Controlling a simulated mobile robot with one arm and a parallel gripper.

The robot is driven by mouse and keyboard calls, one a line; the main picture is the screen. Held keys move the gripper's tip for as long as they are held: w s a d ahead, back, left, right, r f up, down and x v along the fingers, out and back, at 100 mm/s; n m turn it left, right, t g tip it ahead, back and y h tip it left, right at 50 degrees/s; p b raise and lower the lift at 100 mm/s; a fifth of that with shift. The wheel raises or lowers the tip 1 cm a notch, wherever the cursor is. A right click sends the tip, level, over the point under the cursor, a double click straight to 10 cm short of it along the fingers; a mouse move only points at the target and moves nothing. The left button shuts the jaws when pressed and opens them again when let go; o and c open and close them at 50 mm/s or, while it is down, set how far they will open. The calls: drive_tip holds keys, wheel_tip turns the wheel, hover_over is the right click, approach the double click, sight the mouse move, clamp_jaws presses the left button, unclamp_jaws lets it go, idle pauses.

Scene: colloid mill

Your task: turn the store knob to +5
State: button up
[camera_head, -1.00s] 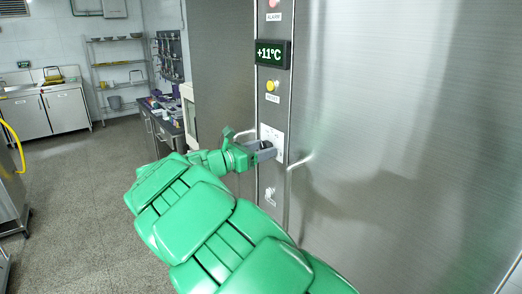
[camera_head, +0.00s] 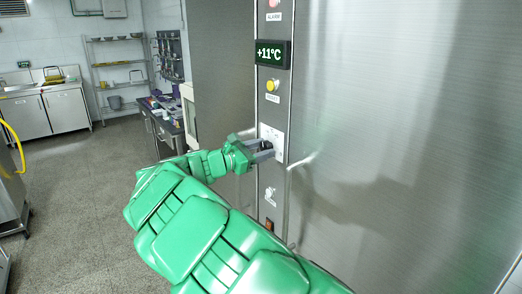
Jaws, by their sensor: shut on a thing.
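The store knob (camera_head: 267,146) is a small dark knob on a white dial plate (camera_head: 277,140) set in the steel panel between the cold-store doors. My gripper (camera_head: 264,152) is at the plate with its grey fingers shut on the knob. The fingers cover part of the knob, so its pointer and most of the scale marks cannot be read. A black display (camera_head: 272,54) above it reads +11°C in pale digits.
A yellow button (camera_head: 272,85) sits between display and dial. A switch (camera_head: 270,196) and an orange-red rocker (camera_head: 269,226) are below. Open floor (camera_head: 75,190) lies to the left.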

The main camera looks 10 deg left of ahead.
drive_tip(key=m, duration=0.4)
drive_tip(key=shift+r+m, duration=0.1)
drive_tip(key=shift+m, duration=1.9)
drive_tip(key=o, duration=1)
drive_tip(key=shift+o, duration=0.2)
drive_tip(key=shift+a, duration=0.1)
drive_tip(key=v, duration=0.7)
drive_tip(key=shift+s+a, duration=0.25)
drive_tip(key=shift+s, duration=0.05)
